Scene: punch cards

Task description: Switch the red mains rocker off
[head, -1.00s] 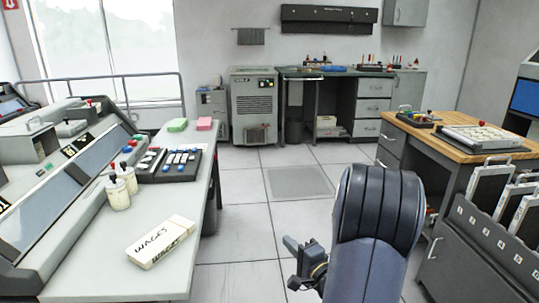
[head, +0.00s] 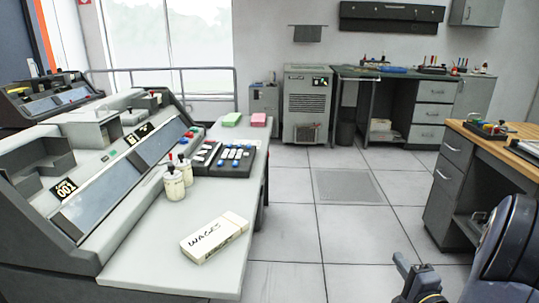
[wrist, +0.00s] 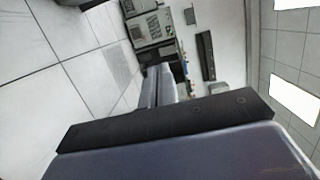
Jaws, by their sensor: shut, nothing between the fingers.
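I cannot make out a red mains rocker for certain. A small red control (head: 189,134) shows at the right end of the sloping grey console (head: 75,228), too small to identify. My gripper (head: 402,266) is low at the bottom right of the head view, over the floor, right of the console desk and apart from it. It is shut and empty. The wrist view is turned sideways and shows mostly my own arm, with floor and the far cabinets beyond. No rocker shows there.
On the desk lie a white WAGES box (head: 214,237), two cream bottles (head: 174,185), a dark key panel (head: 228,159) and green (head: 232,119) and pink (head: 259,120) card stacks. A wooden-topped bench (head: 480,138) stands right. Tiled floor (head: 295,235) between is clear.

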